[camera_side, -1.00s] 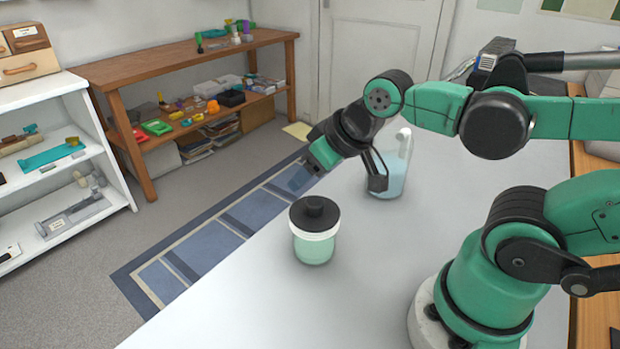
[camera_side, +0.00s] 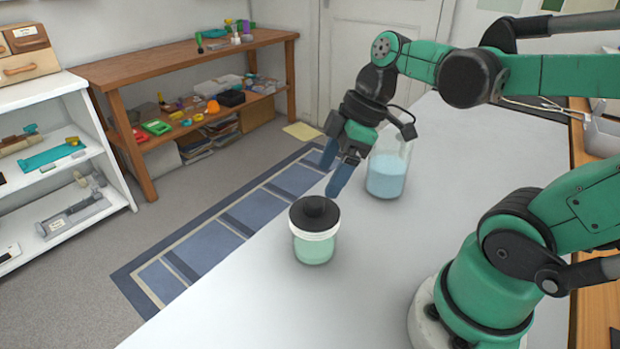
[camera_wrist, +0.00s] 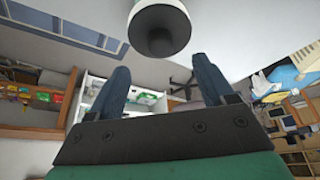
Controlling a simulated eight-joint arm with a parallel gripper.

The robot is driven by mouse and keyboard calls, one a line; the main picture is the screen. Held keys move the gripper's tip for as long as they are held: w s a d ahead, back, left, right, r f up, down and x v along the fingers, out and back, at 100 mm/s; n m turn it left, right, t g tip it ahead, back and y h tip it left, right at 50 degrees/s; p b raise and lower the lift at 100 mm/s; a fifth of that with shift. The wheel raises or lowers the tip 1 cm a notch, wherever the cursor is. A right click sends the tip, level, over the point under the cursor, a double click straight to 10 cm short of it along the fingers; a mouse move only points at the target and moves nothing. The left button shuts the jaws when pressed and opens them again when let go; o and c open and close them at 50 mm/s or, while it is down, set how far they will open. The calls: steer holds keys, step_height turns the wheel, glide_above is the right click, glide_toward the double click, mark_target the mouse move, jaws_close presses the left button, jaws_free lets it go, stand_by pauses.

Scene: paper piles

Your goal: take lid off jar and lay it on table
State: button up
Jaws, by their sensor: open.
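The jar (camera_side: 314,250) stands upright on the pale table (camera_side: 240,310), with light green contents. In the wrist view the lid (camera_wrist: 160,32) shows at the top centre, beyond the fingertips. My gripper (camera_side: 335,175) is open and empty, its blue fingers pointing down and to the left, just above and behind the lid, apart from it. The two fingers also show in the wrist view (camera_wrist: 160,75), spread wide with nothing between them.
A clear container with light blue contents (camera_side: 386,176) stands on the table right behind my gripper. The table is bare in front of the jar and to its right. A wooden bench (camera_side: 180,60) and white shelves (camera_side: 60,185) stand away on the floor.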

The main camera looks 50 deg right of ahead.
mark_target(315, 200)
steer(key=shift+w+a+f, duration=0.1)
steer(key=shift+f, duration=0.2)
steer(key=shift+x, duration=2.4)
jaws_close()
steer(key=shift+r, duration=0.15)
